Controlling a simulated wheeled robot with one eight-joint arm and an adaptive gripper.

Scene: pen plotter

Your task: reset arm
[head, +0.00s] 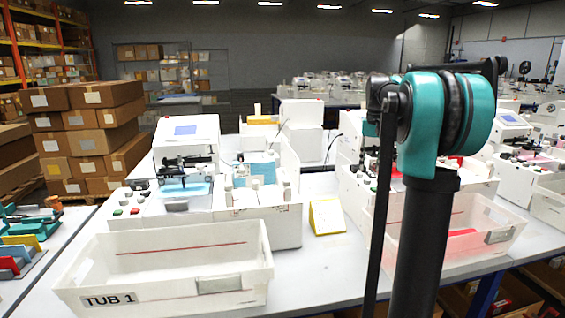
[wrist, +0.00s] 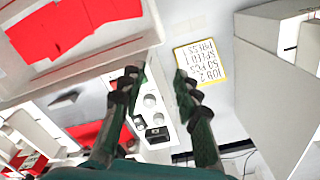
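My gripper (wrist: 155,85) shows in the wrist view with its two dark fingers apart and nothing between them. Below it are a white machine panel with knobs (wrist: 153,118) and a yellow-edged card (wrist: 200,64) reading "JOB 2, 60 PCS, SPEED 1, PRESS 1". In the head view my teal and black arm (head: 424,125) stands at the right and hides part of the bench. My gripper cannot be made out in that view.
TUB 1 (head: 165,290), white with a red line inside, stands at the front left. A second tub (head: 490,245) is partly behind my arm. Plotter machines (head: 187,140) stand behind. A small yellow-edged stand (head: 326,215) sits between the tubs. Stacked cartons (head: 92,140) are at left.

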